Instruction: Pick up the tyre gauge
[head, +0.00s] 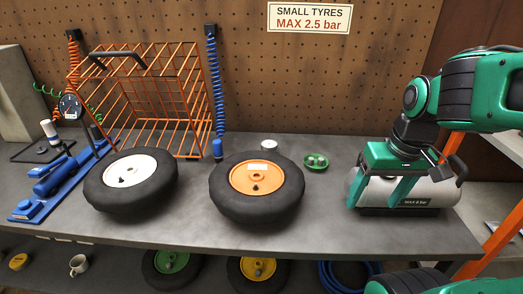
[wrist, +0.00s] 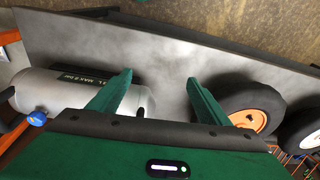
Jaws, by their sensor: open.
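My gripper (head: 377,196) is at the far right, in front of and over the silver air tank, far from the gauge. In the wrist view my gripper (wrist: 160,77) has its two green fingers apart, with bare grey bench between them. The gauge does not show in the wrist view.
Two wheels, one white-hubbed (head: 130,171) and one orange-hubbed (head: 257,180), lie on the bench.

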